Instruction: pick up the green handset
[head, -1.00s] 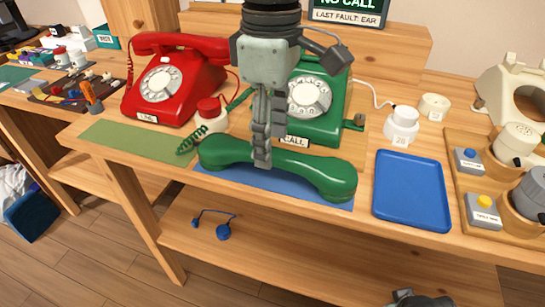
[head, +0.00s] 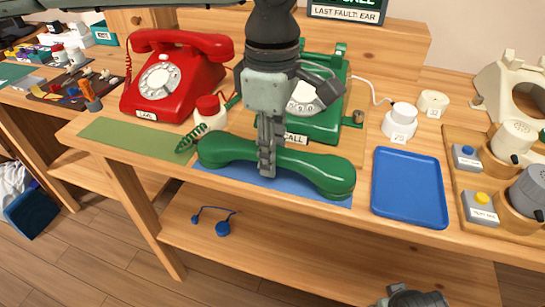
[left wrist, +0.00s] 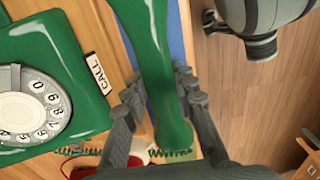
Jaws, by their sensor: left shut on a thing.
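The green handset (head: 320,172) lies lengthwise over the blue mat (head: 225,174) at the table's front edge, in front of the green dial phone (head: 322,122). My left gripper (head: 267,165) comes down from above and is shut around the middle of the handset's grip. In the left wrist view, its two fingers stand on either side of the green handset (left wrist: 155,50). I cannot tell whether the handset touches the mat. Part of my right arm's end (head: 412,298) shows at the bottom edge; its fingers are not clear.
A red phone (head: 172,78) and a red-capped bottle (head: 210,114) stand to the left. A blue tray (head: 410,188) lies to the right, with a white weight (head: 400,122) behind it. A wooden board with buttons (head: 468,175) is at the far right. A shelf (head: 270,250) is below.

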